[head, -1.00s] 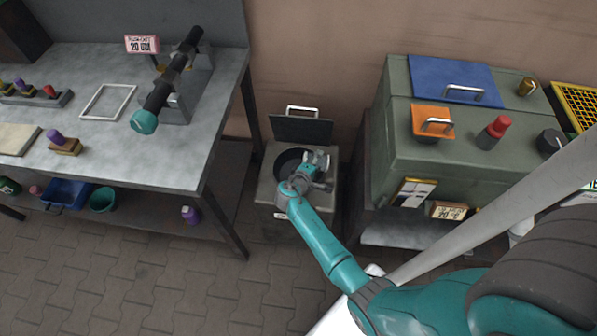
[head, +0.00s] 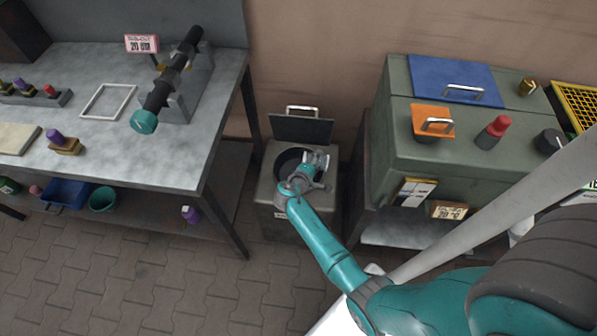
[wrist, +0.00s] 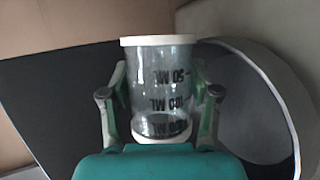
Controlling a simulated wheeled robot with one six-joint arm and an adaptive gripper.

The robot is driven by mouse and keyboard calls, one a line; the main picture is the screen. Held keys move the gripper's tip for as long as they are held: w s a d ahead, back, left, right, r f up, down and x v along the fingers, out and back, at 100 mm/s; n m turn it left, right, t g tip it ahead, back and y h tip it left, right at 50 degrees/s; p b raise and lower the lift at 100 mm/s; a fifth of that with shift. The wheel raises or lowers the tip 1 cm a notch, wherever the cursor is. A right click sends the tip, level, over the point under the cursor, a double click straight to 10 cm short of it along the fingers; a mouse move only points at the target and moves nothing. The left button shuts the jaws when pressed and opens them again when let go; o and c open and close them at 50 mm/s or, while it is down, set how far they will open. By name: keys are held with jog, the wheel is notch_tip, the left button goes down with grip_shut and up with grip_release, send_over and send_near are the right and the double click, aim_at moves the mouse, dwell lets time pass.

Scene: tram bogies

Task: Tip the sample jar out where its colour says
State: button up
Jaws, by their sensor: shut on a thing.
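My gripper (head: 318,164) is shut on the sample jar, with one finger on each side of it in the wrist view (wrist: 160,95). The jar (wrist: 160,80) is clear, with white ends and black volume marks that read upside down. It looks clear inside; no coloured contents can be made out. In the head view my gripper is over the round dark opening (head: 287,160) of a grey bin (head: 271,190), whose lid (head: 302,130) stands open. My gripper hides part of the opening. I cannot tell the jar's exact tilt.
A green cabinet (head: 395,145) at right has a blue lid (head: 430,72) and an orange lid (head: 425,113). A metal workbench (head: 200,140) stands at left. Below it are a blue tub (head: 66,194) and a teal bucket (head: 102,200). Paved floor is clear in front.

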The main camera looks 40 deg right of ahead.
aim_at(323, 160)
jog(key=shift+s+d+r+m, duration=0.15)
jog(key=shift+s+r+m, duration=0.15)
jog(key=shift+m, duration=0.1)
jog(key=shift+s+d+r+m+t+y, duration=0.4)
jog(key=shift+s+d+m+t+y, duration=0.2)
jog(key=shift+s+y, duration=0.1)
jog(key=shift+w+a, duration=0.1)
jog(key=shift+w, duration=0.1)
jog(key=shift+s+r+m+t+y, duration=0.1)
jog(key=shift+r+m+t+y, duration=0.35)
jog(key=shift+m, duration=0.25)
jog(key=shift+m+t+y+b, duration=0.25)
jog(key=shift+m+b, duration=0.05)
jog(key=shift+b, duration=0.05)
jog(key=shift+f+m+t, duration=0.3)
jog(key=shift+f, duration=0.05)
jog(key=shift+m+t+y, duration=0.4)
jog(key=shift+y, duration=0.1)
jog(key=shift+s+d+f+m+t+y+b, duration=0.2)
jog(key=shift+s+d+m+t+y+b, duration=0.4)
jog(key=shift+m+t, duration=0.25)
jog(key=shift+s+d+f+m+t+y+b, duration=0.2)
jog(key=shift+s+d+m+t+y+b, duration=0.25)
jog(key=shift+s+m+t, duration=0.35)
